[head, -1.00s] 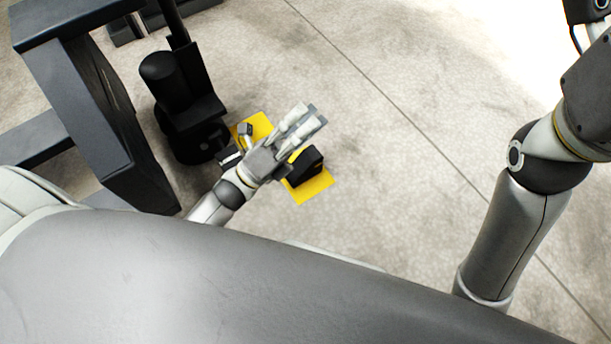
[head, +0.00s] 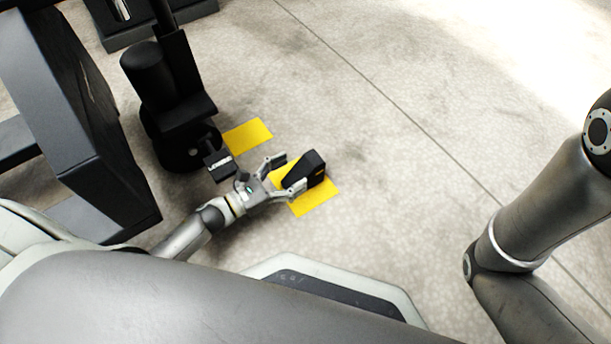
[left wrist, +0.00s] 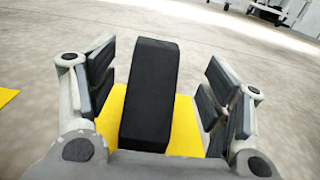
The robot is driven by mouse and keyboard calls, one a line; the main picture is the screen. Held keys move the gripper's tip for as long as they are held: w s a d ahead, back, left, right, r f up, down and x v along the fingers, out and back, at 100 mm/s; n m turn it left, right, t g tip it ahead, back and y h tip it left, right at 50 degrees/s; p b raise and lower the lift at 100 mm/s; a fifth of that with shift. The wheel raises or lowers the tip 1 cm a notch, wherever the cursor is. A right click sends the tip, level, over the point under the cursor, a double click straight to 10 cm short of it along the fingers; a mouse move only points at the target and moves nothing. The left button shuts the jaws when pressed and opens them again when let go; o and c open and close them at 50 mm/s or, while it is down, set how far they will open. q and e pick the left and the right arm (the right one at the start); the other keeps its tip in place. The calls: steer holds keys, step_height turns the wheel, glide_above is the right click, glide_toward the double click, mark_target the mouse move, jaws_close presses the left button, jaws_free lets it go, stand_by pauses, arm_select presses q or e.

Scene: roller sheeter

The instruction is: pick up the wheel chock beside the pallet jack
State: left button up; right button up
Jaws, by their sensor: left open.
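The black wheel chock (head: 308,168) sits on a yellow floor marking (head: 318,199) in the head view. My left gripper (head: 288,172) is open low by the floor, with its fingers reaching to either side of the chock's near end. In the left wrist view the chock (left wrist: 152,95) stands between the spread finger pads, with a gap on both sides, wider on the right. The black pallet jack (head: 178,100) stands to the left of the chock. My right arm is at the right edge of the head view; its gripper is out of the frame.
A second yellow marking (head: 248,136) lies bare beside the pallet jack. A dark metal frame (head: 75,110) stands at the far left. The concrete floor (head: 400,190) to the right of the chock is clear.

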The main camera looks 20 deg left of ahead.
mark_target(306, 164)
arm_select(q)
steer(key=b+x, duration=0.3)
steer(key=x, duration=0.1)
steer(key=shift+w+f+b, duration=0.2)
steer(key=shift+f+b, duration=0.1)
steer(key=shift+f, duration=0.1)
steer(key=shift+w+d+r, duration=0.1)
steer(key=shift+w+d, duration=0.2)
steer(key=shift+w, duration=0.1)
steer(key=shift+c, duration=0.5)
steer(key=shift+r, duration=0.1)
steer(key=c, duration=1.3)
steer(key=shift+c, duration=0.2)
